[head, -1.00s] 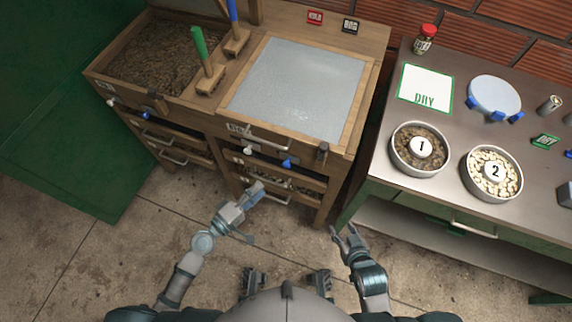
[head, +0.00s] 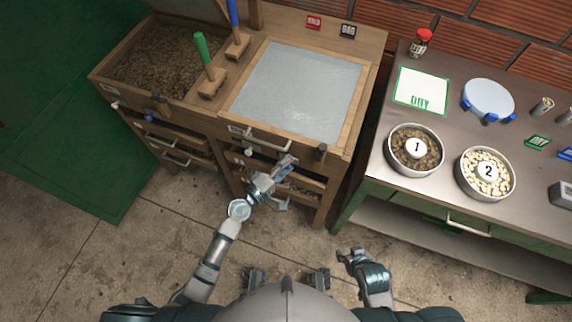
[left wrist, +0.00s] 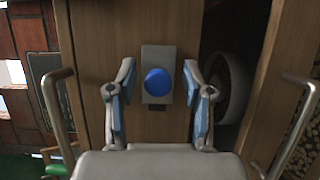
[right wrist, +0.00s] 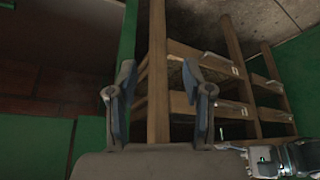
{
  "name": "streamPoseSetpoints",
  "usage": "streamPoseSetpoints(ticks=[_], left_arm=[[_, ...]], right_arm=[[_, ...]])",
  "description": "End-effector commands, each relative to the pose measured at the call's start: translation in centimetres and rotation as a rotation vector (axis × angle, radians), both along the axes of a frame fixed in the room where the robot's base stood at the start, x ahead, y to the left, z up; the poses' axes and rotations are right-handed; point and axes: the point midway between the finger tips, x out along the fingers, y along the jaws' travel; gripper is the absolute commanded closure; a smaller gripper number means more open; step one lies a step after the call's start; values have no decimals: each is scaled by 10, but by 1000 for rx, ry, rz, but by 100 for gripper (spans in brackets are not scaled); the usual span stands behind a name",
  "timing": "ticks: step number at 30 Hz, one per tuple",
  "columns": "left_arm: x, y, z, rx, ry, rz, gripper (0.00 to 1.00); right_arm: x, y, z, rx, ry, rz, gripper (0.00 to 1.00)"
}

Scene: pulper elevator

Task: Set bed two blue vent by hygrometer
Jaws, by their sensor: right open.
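The right-hand bed has a pale grey cover (head: 298,90) in a wooden frame. Its blue vent knob (left wrist: 157,82) shows in the left wrist view on a grey plate on the wooden front. My left gripper (head: 284,178) is open in front of that bed, its fingers on either side of the knob, with gaps left and right. In the head view the gripper hides the knob. A white knob (head: 249,152) sits left of it. My right gripper (head: 350,258) is open and empty, low over the floor. I cannot identify the hygrometer for certain.
The left bed (head: 165,60) holds dark material. A metal-topped table (head: 450,115) at right carries bowl 1 (head: 415,150), bowl 2 (head: 485,174), a DRY card (head: 422,90) and a grey device (head: 562,194). Drawer handles (head: 262,143) stick out near my left gripper.

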Motion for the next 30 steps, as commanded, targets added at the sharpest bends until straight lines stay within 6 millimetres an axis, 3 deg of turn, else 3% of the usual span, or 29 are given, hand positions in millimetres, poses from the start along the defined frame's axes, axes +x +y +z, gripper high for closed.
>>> streamPoseSetpoints(ticks=[1,6,11,19,27,28,30], left_arm=[[0,0,0,0,0,0,59],[0,0,0,1,1,0,100],[-1,-1,-1,1,2,0,100],[-12,-32,-2,1,6,-2,100],[-14,-34,-4,3,7,-5,100],[-14,-34,-4,2,8,-6,58],[-14,-34,-4,3,7,-6,49]], right_arm=[[0,0,0,0,0,0,49],[0,0,0,0,-1,0,49],[0,0,1,0,-2,0,49],[-24,-7,-2,-25,110,-6,49],[-25,-8,-3,-26,118,-7,49],[-25,-8,-3,-26,118,-7,49],[-25,-8,-3,-26,117,-7,49]])
